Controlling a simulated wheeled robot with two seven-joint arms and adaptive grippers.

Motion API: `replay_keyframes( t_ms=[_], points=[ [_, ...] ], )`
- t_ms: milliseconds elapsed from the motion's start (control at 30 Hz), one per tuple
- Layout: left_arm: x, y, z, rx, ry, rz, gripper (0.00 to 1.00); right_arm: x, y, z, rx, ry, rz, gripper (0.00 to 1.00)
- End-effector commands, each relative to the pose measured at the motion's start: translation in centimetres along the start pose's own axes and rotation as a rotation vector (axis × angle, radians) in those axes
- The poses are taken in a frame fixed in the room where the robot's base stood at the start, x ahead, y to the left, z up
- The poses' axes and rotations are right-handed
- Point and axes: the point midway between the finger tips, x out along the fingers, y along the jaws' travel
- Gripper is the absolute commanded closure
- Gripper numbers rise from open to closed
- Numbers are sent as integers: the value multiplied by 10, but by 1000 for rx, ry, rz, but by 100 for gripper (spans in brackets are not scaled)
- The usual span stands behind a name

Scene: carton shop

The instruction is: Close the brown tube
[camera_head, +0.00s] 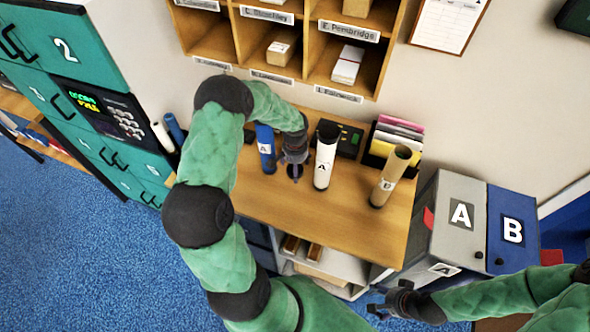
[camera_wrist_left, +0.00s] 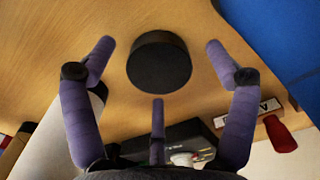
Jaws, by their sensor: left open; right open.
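The brown tube (camera_head: 390,178) stands upright on the right part of the wooden table, with a B label; its top looks open. A round black cap (camera_wrist_left: 159,62) lies on the table under my left gripper (camera_head: 293,165). In the left wrist view the gripper's fingers are spread around the cap, open and apart from it. In the head view the gripper is between the blue and white tubes and partly hides the cap. My right gripper (camera_head: 382,306) is open and empty, low in front of the table, away from the brown tube.
A blue tube (camera_head: 265,148) stands left of my left gripper and a white tube (camera_head: 325,157) close on its right. A black device (camera_head: 349,140) and a holder with coloured folders (camera_head: 397,137) are behind. Grey and blue bins (camera_head: 455,225) stand right. The table front (camera_head: 310,215) is clear.

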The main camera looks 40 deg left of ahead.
Motion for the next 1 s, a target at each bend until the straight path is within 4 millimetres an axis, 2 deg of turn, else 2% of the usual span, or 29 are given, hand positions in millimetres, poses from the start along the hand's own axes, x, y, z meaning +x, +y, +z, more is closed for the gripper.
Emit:
replay_keyframes(
  t_ms=[167, 200, 233, 400, 767, 867, 1000],
  points=[
    [-1, 0, 0, 0, 0, 0, 14, 0, 0, 0, 0, 0, 0, 20],
    [-1, 0, 0, 0, 0, 0, 16, 0, 0, 0, 0, 0, 0, 20],
    [-1, 0, 0, 0, 0, 0, 25, 0, 0, 0, 0, 0, 0, 20],
    [-1, 0, 0, 0, 0, 0, 52, 0, 0, 0, 0, 0, 0, 20],
    [-2, 0, 0, 0, 1, 0, 53, 0, 0, 0, 0, 0, 0, 20],
    [-9, 0, -1, 0, 2, 0, 53, -1, 0, 0, 0, 0, 0, 20],
    [-32, 0, -1, 0, 6, -1, 53, -2, -1, 0, 0, 0, 0, 20]
  ],
)
